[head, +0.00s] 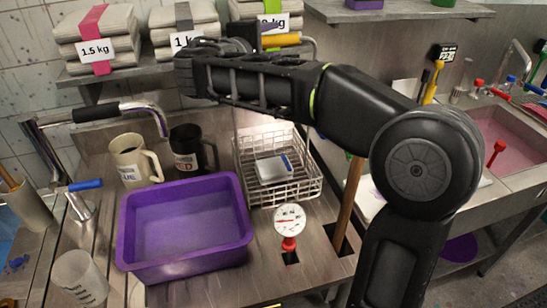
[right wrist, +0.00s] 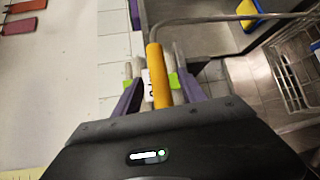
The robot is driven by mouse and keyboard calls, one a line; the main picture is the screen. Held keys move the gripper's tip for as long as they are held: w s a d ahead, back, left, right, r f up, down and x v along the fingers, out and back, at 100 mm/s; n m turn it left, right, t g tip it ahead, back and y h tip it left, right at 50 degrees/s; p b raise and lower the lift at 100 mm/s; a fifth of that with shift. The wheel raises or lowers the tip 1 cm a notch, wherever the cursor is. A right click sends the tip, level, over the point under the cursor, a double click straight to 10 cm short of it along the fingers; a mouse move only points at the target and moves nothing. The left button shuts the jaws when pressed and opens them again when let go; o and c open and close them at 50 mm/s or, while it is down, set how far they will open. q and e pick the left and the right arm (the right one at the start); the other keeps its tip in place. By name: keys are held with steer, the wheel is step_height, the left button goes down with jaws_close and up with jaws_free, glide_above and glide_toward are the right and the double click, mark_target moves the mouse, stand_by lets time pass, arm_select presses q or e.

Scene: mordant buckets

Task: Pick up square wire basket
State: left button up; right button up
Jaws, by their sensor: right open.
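The square wire basket (head: 306,186) stands on the metal bench in the head view, with a small white and blue item (head: 274,168) inside. Its raised wire handle has a yellow grip (head: 281,40), which also shows in the right wrist view (right wrist: 158,78). The basket's wire side (right wrist: 290,75) is at the right there. My right gripper (right wrist: 154,80) is open, with a purple finger on each side of the yellow grip. In the head view its tips are largely hidden behind my forearm. My left gripper is out of view.
A purple tub (head: 185,268) stands left of the basket, with a cream mug (head: 130,162) and a black mug (head: 187,150) behind it. A white dial gauge (head: 289,217) and a wooden shaft (head: 348,200) stand close to the basket. A shelf with stacked bags (head: 180,52) is behind.

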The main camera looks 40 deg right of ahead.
steer(key=p+x, duration=0.1)
steer(key=x, duration=0.3)
stand_by(0.5)
jaws_close()
stand_by(0.4)
steer(key=shift+r, duration=0.1)
